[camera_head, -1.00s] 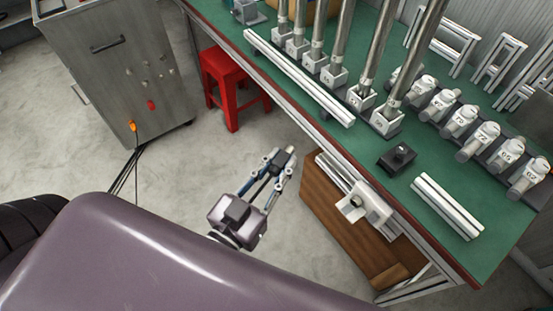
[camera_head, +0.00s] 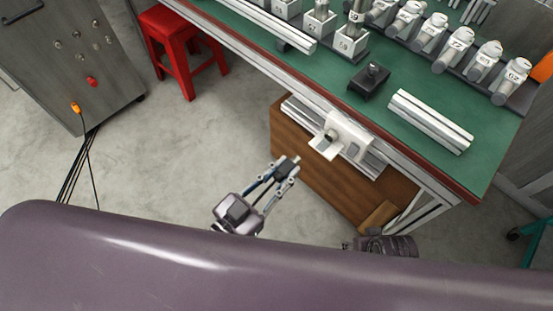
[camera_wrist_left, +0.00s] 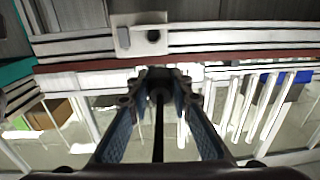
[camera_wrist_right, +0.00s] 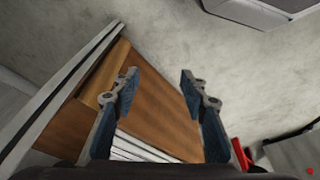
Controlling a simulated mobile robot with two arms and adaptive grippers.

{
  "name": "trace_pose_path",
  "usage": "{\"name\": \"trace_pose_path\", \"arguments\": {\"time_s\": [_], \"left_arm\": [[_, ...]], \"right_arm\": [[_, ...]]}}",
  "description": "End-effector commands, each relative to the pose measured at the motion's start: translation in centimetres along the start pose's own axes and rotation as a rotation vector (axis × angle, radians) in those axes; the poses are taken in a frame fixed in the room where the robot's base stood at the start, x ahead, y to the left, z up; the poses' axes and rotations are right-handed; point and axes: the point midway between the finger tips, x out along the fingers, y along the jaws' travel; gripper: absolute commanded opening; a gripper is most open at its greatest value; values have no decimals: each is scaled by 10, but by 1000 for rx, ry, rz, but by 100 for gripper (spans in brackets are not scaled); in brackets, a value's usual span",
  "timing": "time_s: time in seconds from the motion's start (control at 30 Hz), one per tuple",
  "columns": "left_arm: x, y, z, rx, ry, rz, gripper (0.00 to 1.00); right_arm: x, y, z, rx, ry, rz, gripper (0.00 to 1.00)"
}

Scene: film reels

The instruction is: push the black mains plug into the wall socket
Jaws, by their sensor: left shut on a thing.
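The black mains plug (camera_head: 293,161) is held at the tips of my left gripper (camera_head: 284,170), which is shut on it. In the left wrist view the plug (camera_wrist_left: 160,74) is seen from behind, with its black cable (camera_wrist_left: 158,125) running back between the fingers. The white wall socket (camera_head: 352,141), with a dark round recess, is fixed at the bench's front edge. The plug is apart from it, to its lower left in the head view. In the left wrist view the socket (camera_wrist_left: 124,38) lies above the plug, slightly left. My right gripper (camera_wrist_right: 158,85) is open and empty.
The green bench (camera_head: 300,65) carries a black block (camera_head: 370,84), white rails (camera_head: 430,120) and several numbered fittings. A brown wooden cabinet (camera_head: 310,170) stands beneath. A red stool (camera_head: 182,45) and grey cabinet (camera_head: 65,60) stand left. The floor around my left gripper is clear.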

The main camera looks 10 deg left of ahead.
Motion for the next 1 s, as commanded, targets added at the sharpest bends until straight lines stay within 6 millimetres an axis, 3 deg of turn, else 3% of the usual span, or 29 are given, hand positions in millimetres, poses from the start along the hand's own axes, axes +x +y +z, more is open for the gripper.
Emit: {"name": "trace_pose_path", "arguments": {"time_s": [0.03,0.1,0.37,0.6,0.8,1.0], "left_arm": [[0,1,19,5,-2,17,0],[0,2,25,3,1,30,0],[-2,4,37,1,1,49,0],[-2,4,40,0,1,53,0],[-2,4,40,0,1,54,0],[1,4,41,0,2,53,0]], "right_arm": [[19,-1,7,-1,-7,0,40],[35,-1,12,-2,-13,-1,40],[97,-5,44,-6,-41,-5,40],[157,-8,92,-13,-73,-9,40],[181,-9,118,-17,-84,-11,40],[186,-10,122,-17,-84,-12,40]]}}
